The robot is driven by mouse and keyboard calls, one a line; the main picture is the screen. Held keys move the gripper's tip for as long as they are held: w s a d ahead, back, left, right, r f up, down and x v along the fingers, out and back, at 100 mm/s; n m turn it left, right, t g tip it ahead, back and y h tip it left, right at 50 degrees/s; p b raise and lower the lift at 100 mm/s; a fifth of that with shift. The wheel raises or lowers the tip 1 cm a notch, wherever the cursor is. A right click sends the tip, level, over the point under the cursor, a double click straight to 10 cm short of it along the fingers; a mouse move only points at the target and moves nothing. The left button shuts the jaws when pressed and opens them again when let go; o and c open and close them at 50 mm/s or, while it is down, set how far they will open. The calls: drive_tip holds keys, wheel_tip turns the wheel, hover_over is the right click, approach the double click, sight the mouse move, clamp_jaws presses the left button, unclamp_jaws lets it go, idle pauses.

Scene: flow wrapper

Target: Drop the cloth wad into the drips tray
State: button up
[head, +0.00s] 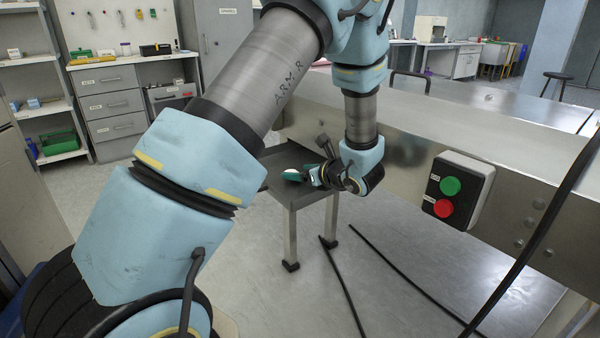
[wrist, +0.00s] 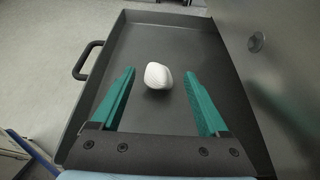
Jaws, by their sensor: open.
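The white cloth wad (wrist: 158,76) shows in the wrist view over the dark floor of the drips tray (wrist: 140,38), between and a little beyond my fingertips. I cannot tell for sure whether it rests on the floor. My gripper (wrist: 160,88) is open, with its two green fingers wide apart and clear of the wad on both sides. In the head view my gripper (head: 304,176) is over the tray (head: 276,168), which stands on metal legs. A small white patch by the fingers there looks like the wad (head: 293,177).
A black handle (wrist: 86,60) sticks out from the tray's left side. The steel machine side (wrist: 275,60) stands close along the tray's right. In the head view a switch box (head: 457,187) with green and red buttons is on the machine. Black cables (head: 400,275) lie on the floor.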

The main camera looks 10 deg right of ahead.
drive_tip(key=shift+r, duration=0.25)
drive_tip(key=v, duration=0.2)
drive_tip(key=p+v, duration=0.1)
drive_tip(key=v, duration=0.4)
drive_tip(key=shift+s+d+r, duration=0.1)
drive_tip(key=shift+s+r, duration=0.05)
drive_tip(key=shift+r, duration=0.35)
drive_tip(key=s+a+r+n+g+h, duration=0.1)
drive_tip(key=s+a+n+g+h, duration=0.2)
drive_tip(key=a+n, duration=0.9)
drive_tip(key=s+a+r+n+g+h, duration=0.1)
drive_tip(key=s+a+n+g+h, duration=0.2)
drive_tip(key=s+a+n+g, duration=0.4)
drive_tip(key=s+a+n, duration=0.2)
drive_tip(key=a+n, duration=0.3)
drive_tip(key=n, duration=0.6)
drive_tip(key=shift+a+g, duration=0.35)
drive_tip(key=shift+g, duration=0.05)
